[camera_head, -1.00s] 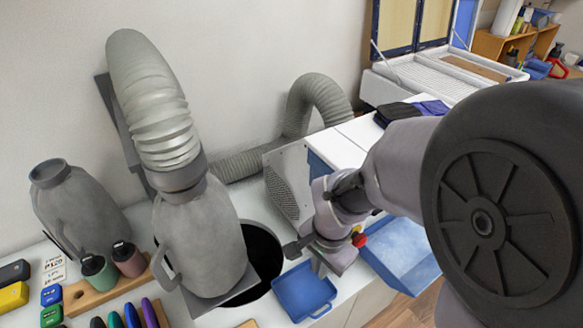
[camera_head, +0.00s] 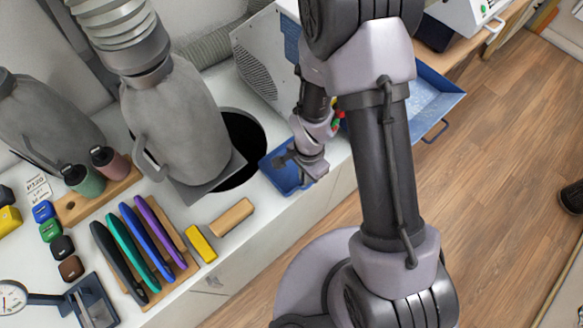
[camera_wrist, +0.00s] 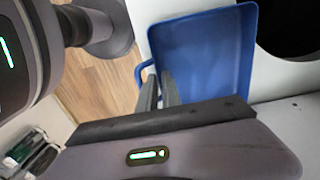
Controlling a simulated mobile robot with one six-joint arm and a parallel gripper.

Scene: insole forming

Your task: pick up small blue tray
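The small blue tray (camera_head: 284,178) sits at the front edge of the white bench, beside the round black opening. It has raised walls and a loop handle, and my wrist partly covers it in the head view. In the wrist view the tray (camera_wrist: 208,45) fills the upper middle, with its handle on its left side. My gripper (camera_wrist: 159,76) is at that handle side. Its two dark fingers are close together, one overlapping the tray's left wall and one by the handle. Whether they touch or clamp the tray cannot be told.
A grey jug-like vessel (camera_head: 180,125) under a ribbed hose stands left of the tray, by the black opening (camera_head: 246,137). A larger blue tray (camera_head: 432,98) is to the right, past my arm.

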